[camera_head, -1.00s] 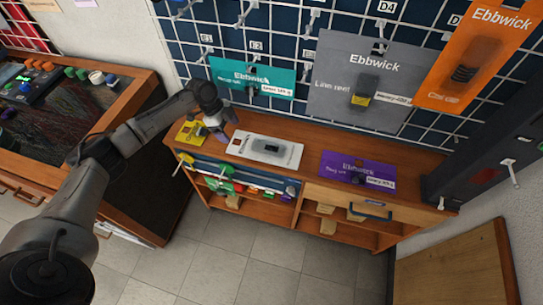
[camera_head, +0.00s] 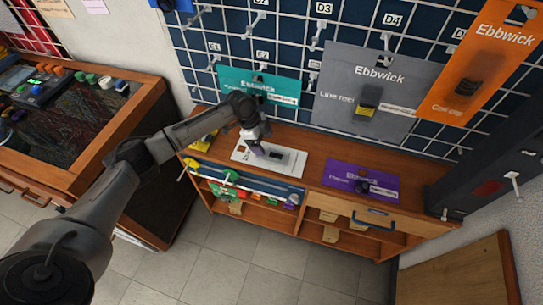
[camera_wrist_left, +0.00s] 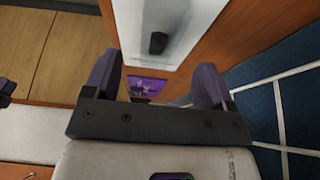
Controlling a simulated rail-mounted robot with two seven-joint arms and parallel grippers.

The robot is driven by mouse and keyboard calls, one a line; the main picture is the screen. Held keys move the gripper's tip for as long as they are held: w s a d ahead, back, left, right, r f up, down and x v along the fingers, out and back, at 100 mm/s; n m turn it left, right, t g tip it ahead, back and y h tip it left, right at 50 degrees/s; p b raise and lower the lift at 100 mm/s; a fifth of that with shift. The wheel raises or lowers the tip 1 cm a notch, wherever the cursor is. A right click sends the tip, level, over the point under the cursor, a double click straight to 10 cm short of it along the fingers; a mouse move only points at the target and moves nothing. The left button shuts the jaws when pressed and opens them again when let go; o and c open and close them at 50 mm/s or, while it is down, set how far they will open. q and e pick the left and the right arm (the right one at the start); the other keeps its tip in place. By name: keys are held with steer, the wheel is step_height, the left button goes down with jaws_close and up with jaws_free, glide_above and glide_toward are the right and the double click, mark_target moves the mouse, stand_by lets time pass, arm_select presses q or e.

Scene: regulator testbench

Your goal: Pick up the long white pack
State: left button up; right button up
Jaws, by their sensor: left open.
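The long white pack (camera_head: 291,171) lies flat on top of the wooden bench, with a dark item on its face. It also shows at the top of the left wrist view (camera_wrist_left: 183,18). My left gripper (camera_head: 257,151) is over the left part of the pack and hides some of it. In the left wrist view, its two purple fingers (camera_wrist_left: 154,82) stand apart with nothing between them. I cannot tell whether they touch the pack. My right gripper is not in view.
A purple pack (camera_head: 345,180) lies to the right on the bench top (camera_head: 313,158). A yellow pack (camera_head: 197,145) is to the left, partly behind my arm. Teal, grey (camera_head: 350,85) and orange packs hang on the grid wall behind.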

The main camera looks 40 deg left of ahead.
mark_target(272, 153)
arm_select(q)
steer(key=shift+w+d, duration=0.2)
steer(key=shift+d, duration=0.25)
steer(key=x, duration=0.5)
steer(key=c, duration=1)
